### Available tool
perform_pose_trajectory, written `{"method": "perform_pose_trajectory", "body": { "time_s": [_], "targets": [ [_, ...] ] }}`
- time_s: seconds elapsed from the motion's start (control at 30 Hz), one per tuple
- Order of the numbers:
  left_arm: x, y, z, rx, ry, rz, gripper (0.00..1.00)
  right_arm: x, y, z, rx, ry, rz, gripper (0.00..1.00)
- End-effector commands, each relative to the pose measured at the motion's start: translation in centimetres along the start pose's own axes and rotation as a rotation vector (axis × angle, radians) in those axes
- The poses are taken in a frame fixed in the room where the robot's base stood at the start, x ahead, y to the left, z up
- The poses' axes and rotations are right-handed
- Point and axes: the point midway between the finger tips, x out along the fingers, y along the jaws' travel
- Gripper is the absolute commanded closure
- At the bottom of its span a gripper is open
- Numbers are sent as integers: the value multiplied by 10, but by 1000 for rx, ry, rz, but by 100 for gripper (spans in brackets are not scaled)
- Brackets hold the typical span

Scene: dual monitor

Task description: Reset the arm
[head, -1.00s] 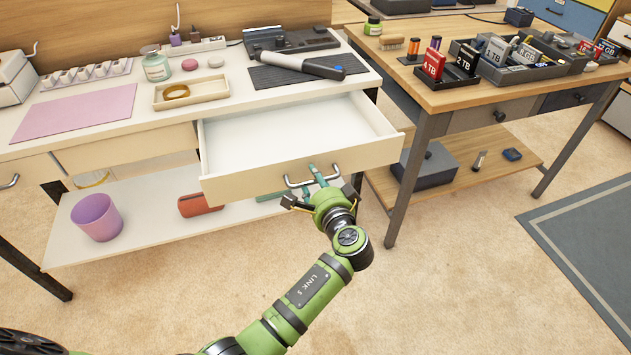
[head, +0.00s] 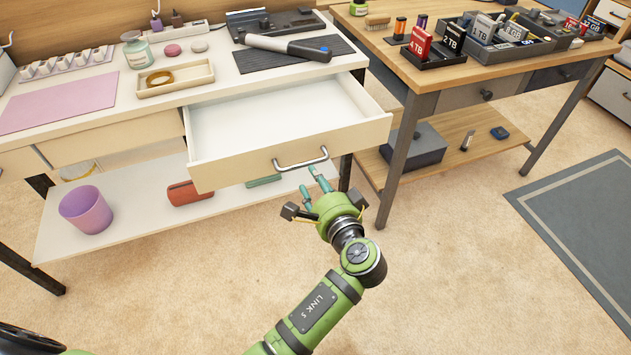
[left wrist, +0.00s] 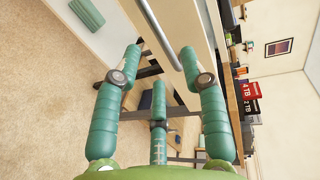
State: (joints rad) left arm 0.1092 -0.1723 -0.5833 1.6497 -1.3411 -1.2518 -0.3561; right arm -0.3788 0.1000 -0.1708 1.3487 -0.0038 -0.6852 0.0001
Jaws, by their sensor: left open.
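My left gripper (head: 312,183) is in front of the open drawer (head: 230,176) of the white desk, just below and in front of its metal handle (head: 301,160). Its green fingers are spread apart with nothing between them, and they look clear of the handle. In the left wrist view the spread fingers (left wrist: 160,70) show close up, with the handle (left wrist: 160,35) beyond and between their tips. The drawer is pulled out and looks empty. My right gripper is not in view.
A pink cup (head: 86,209) and a red case (head: 187,192) are on the low shelf under the desk. A wooden table (head: 425,75) with several drive boxes stands to the right. The carpet (head: 450,290) in front is clear.

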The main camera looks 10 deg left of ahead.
Motion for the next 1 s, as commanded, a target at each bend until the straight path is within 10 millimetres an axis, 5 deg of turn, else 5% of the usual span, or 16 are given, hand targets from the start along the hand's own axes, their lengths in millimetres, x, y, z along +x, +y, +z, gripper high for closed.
{"method": "perform_pose_trajectory", "body": {
  "time_s": [0.27, 0.37, 0.47, 0.67, 0.8, 1.0],
  "targets": [
    [-3, 4, -2, -4, 6, 15, 58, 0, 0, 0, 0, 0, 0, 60],
    [1, 26, 2, -5, 17, 67, 58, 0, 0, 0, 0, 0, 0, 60],
    [8, 76, 13, -18, 38, 187, 58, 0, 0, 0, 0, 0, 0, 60],
    [-1, 217, 63, -141, 47, 554, 58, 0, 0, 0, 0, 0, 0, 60],
    [-27, 305, 113, -300, -14, 804, 58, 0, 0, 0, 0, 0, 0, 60],
    [-74, 388, 187, -585, -180, 1057, 58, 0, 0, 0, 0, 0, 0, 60]
  ]
}}
